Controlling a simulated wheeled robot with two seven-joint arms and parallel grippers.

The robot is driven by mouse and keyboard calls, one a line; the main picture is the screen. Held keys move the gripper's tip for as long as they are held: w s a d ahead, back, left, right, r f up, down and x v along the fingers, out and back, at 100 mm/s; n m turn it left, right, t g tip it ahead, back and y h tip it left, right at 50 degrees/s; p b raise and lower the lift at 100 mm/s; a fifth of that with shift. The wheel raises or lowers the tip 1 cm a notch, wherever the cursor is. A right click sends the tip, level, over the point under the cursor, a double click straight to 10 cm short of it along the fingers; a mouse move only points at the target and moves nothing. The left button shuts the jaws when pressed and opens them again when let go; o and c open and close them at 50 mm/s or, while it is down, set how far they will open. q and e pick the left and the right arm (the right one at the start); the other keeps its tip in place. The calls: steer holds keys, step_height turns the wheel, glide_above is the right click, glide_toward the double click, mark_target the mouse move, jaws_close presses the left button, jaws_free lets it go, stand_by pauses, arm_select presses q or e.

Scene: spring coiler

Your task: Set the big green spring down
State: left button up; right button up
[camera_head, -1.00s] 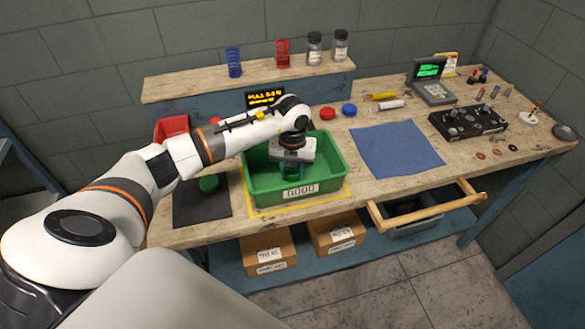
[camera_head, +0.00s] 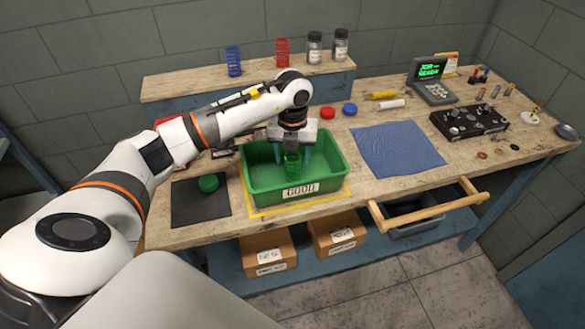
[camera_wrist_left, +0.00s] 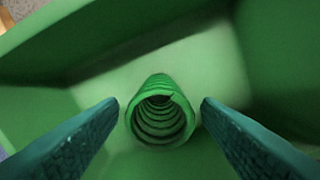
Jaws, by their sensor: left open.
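The big green spring (camera_head: 292,163) stands upright inside the green bin (camera_head: 256,193) labelled GOOD. In the left wrist view I look down into the open coil of the spring (camera_wrist_left: 160,117), with the bin's floor and walls around it. My left gripper (camera_head: 291,152) is above the bin, its fingers pointing down on either side of the spring's upper part. In the left wrist view the fingers of the left gripper (camera_wrist_left: 160,107) are spread, with a gap on both sides of the spring. My right gripper is not in view.
A dark mat (camera_head: 186,208) with a green lid (camera_head: 208,183) lies left of the bin. A blue cloth (camera_head: 397,149) lies to the right. The shelf behind holds a blue spring (camera_head: 233,61), a red spring (camera_head: 283,52) and two jars.

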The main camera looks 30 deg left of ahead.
arm_select(q)
step_height(320, 180, up, 7)
steer(key=b, duration=0.1)
steer(key=shift+f, duration=0.2)
